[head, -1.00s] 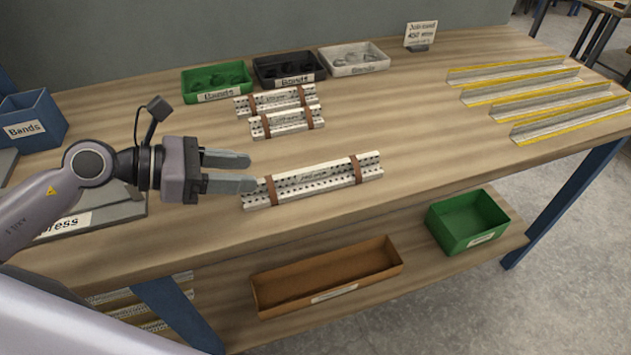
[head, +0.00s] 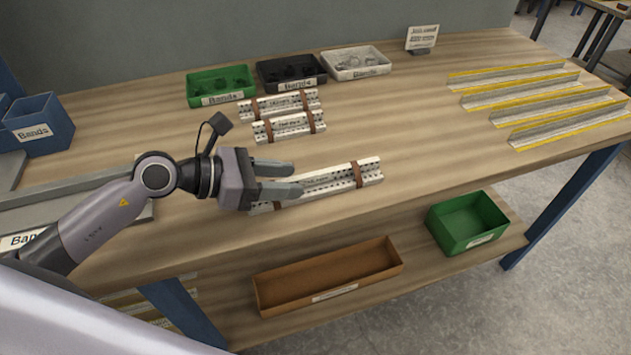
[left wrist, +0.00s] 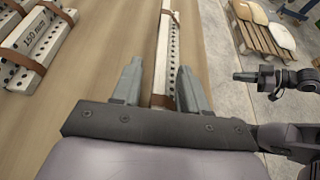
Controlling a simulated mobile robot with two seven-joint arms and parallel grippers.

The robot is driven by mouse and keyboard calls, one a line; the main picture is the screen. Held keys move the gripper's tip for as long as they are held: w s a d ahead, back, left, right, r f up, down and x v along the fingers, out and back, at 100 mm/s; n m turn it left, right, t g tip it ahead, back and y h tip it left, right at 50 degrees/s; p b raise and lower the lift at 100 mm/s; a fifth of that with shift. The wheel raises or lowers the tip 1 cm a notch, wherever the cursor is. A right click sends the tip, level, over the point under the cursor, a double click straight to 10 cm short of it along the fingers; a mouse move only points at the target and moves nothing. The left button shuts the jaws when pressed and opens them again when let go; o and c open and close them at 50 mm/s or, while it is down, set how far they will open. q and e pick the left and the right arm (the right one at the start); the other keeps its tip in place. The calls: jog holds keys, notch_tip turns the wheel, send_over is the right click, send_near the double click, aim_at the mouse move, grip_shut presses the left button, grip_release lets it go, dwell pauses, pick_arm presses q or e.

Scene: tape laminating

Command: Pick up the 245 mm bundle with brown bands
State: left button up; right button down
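The longest brown-banded bundle (head: 332,181) lies on the front part of the bench; its printed label is too small to read. My left gripper (head: 298,181) is open over its left end, hiding part of that end. In the left wrist view, the bundle (left wrist: 163,50) runs away from me between the two spread fingers (left wrist: 160,82), with a brown band near them. I cannot tell whether the fingers touch it. What looks like my right arm and gripper (left wrist: 262,77) shows at the right of that view; its opening is unclear.
Two shorter banded bundles (head: 290,125) (head: 280,104) lie behind; one reads 150 mm in the wrist view (left wrist: 30,45). Green (head: 220,85), black (head: 290,71) and white (head: 356,62) band trays stand at the back. Several yellow-edged strips (head: 535,95) lie right. The bench middle is clear.

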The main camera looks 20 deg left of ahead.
pick_arm(q)
grip_shut()
jog(key=shift+r, duration=0.15)
